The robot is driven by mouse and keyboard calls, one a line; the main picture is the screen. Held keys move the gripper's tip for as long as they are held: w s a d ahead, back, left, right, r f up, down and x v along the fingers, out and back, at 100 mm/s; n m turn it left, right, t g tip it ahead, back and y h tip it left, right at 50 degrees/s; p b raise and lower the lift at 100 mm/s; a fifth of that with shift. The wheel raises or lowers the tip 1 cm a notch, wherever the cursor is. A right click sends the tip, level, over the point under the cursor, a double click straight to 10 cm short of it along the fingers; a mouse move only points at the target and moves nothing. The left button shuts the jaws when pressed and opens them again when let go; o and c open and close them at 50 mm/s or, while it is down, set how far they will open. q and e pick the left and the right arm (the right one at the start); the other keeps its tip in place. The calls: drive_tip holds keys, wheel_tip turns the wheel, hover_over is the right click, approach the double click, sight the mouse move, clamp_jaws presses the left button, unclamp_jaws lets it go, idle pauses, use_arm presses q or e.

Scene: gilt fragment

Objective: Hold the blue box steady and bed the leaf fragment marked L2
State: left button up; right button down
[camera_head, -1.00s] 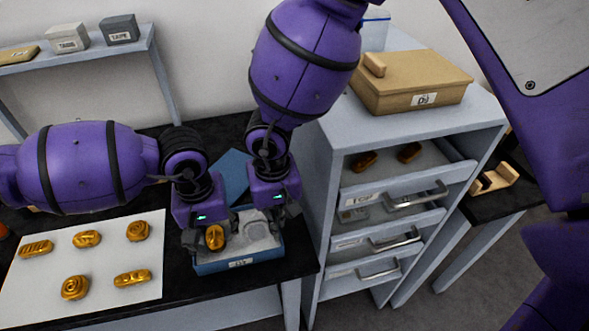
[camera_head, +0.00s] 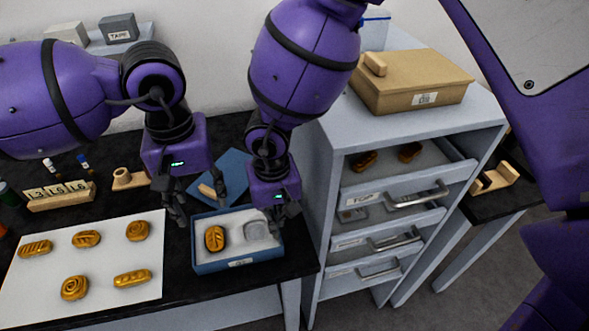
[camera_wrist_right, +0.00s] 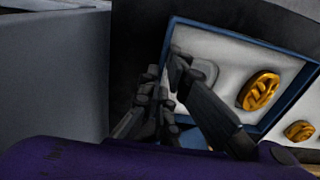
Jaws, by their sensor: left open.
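The blue box (camera_head: 238,265) stands on the dark bench with a pale bed inside. A gold leaf fragment (camera_head: 214,238) lies in the left part of the bed; it also shows in the right wrist view (camera_wrist_right: 259,90). An empty oval recess (camera_head: 256,230) is to its right. Its mark cannot be read. My left gripper (camera_head: 199,208) is open and empty, above and behind the box's left side, apart from the fragment. My right gripper (camera_head: 276,214) is shut on the box's right wall, with fingers on both sides of it; its fingertips (camera_wrist_right: 162,88) show in the right wrist view.
Several gold fragments lie on a white sheet (camera_head: 105,235) at left. A blue panel (camera_head: 232,175) lies behind the box. A drawer cabinet (camera_head: 325,190) borders the box's right.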

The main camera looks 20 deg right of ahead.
idle(0.3)
drive_tip(key=c, duration=1.9)
unclamp_jaws()
drive_tip(key=shift+o, duration=0.2)
drive_tip(key=shift+w, duration=0.1)
